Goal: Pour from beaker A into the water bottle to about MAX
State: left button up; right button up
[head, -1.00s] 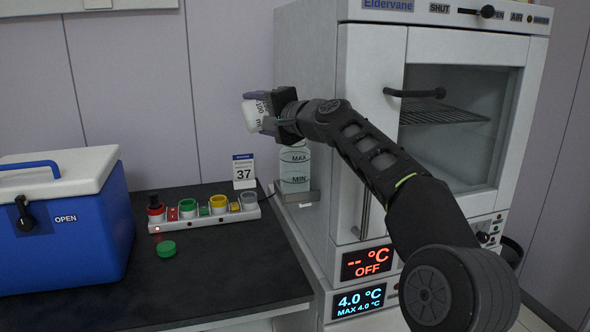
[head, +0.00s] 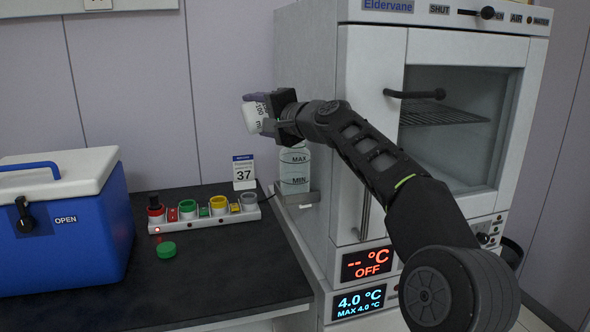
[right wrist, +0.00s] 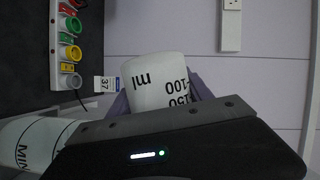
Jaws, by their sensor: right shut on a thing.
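Beaker A (head: 252,116), white with black ml marks, is held tilted well over in my right gripper (head: 270,117). It is above and slightly left of the water bottle (head: 295,171). The right wrist view shows the beaker (right wrist: 153,82) between the purple finger pads. The bottle stands upright on a small ledge at the cabinet's left side, with MAX and MIN marks facing me. Its top is partly hidden by my right gripper. Part of the bottle shows in the right wrist view (right wrist: 30,140). I see no clear stream, and the exact liquid level is hard to read. My left gripper is not in view.
The white cabinet (head: 312,90) stands right behind the bottle. A row of coloured sockets (head: 204,214) and a 37 card (head: 244,172) are on the dark bench (head: 215,270). A green cap (head: 166,250) and a blue cooler (head: 65,235) are to the left.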

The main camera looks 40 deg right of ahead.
jog(key=shift+a+n+g+p, duration=0.2)
jog(key=shift+n+g+p, duration=0.2)
jog(key=shift+n+p, duration=0.45)
jog(key=shift+f+n+h, duration=0.3)
jog(key=shift+n, duration=0.05)
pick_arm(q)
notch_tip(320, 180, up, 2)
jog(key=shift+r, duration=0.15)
pick_arm(e)
jog(key=shift+f, duration=0.25)
pick_arm(q)
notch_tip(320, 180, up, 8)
jog(key=p, duration=0.8)
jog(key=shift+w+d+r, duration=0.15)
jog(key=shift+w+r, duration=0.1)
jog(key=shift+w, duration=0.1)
pick_arm(e)
jog(key=w+a+r, duration=0.2)
jog(key=a+r, duration=0.3)
jog(key=shift+a, duration=0.4)
